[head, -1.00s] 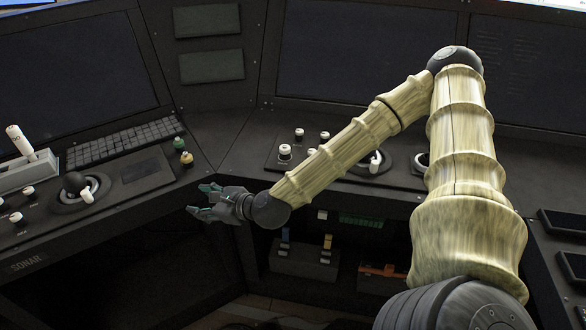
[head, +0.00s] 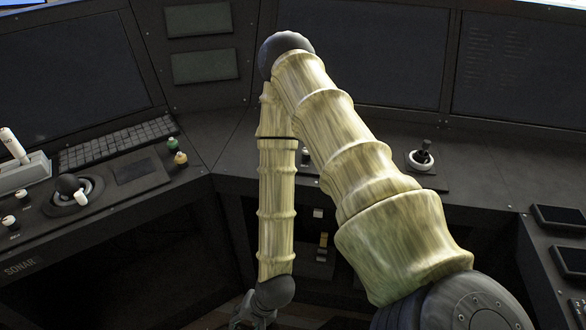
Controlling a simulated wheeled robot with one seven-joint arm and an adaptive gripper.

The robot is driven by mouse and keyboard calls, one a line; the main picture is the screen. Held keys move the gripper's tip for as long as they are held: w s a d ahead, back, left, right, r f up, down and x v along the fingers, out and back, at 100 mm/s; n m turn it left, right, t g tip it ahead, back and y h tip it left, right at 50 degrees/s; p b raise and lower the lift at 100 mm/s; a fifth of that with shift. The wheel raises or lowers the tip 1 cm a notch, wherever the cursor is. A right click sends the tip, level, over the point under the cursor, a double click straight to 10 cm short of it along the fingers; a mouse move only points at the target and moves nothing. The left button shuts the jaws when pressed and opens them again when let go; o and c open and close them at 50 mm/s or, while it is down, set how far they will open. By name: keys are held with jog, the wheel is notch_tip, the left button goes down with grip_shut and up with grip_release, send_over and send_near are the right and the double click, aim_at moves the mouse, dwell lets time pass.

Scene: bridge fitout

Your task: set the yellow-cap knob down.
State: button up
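The yellow-cap knob (head: 181,159) stands upright on the left console, near its right corner and just in front of a green-cap knob (head: 173,146). My gripper (head: 243,318) hangs low at the bottom edge of the head view, below the console tops and well away from the yellow-cap knob. Its fingers are mostly cut off by the frame, so I cannot see whether they are open or hold anything.
A keyboard (head: 118,142) and a trackball (head: 68,184) are on the left console. Below the consoles is a dark recess with a shelf. Dark screens (head: 360,55) rise behind.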

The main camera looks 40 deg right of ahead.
jog(key=s+d+f+n+g+h, duration=0.2)
jog(key=s+d+f+n+h, duration=0.1)
jog(key=s+d+n, duration=0.5)
jog(key=shift+s+f+n+g+h, duration=0.3)
jog(key=shift+s+f+n+g, duration=0.1)
jog(key=shift+s+f+n, duration=0.5)
